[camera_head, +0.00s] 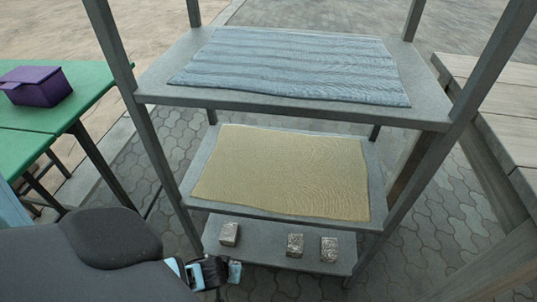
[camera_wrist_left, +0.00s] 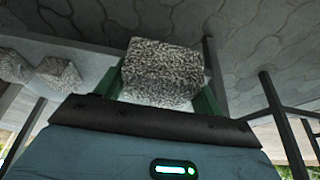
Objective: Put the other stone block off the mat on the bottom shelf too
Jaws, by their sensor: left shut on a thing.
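My left gripper (camera_head: 222,270) is low at the front left of the shelf unit, just outside the bottom shelf (camera_head: 265,252). It is shut on a speckled grey stone block (camera_wrist_left: 160,72), which fills the space between the fingers in the left wrist view. Two blocks on a pale surface also show at the left of the left wrist view. My right gripper is not in view.
A yellow mat (camera_head: 285,172) covers the middle shelf and a blue striped mat (camera_head: 295,65) the top shelf; neither holds a block. Metal posts (camera_head: 158,150) frame the unit. A green table (camera_head: 85,92) with a purple box (camera_head: 40,88) stands left, a wooden bench (camera_head: 505,110) right.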

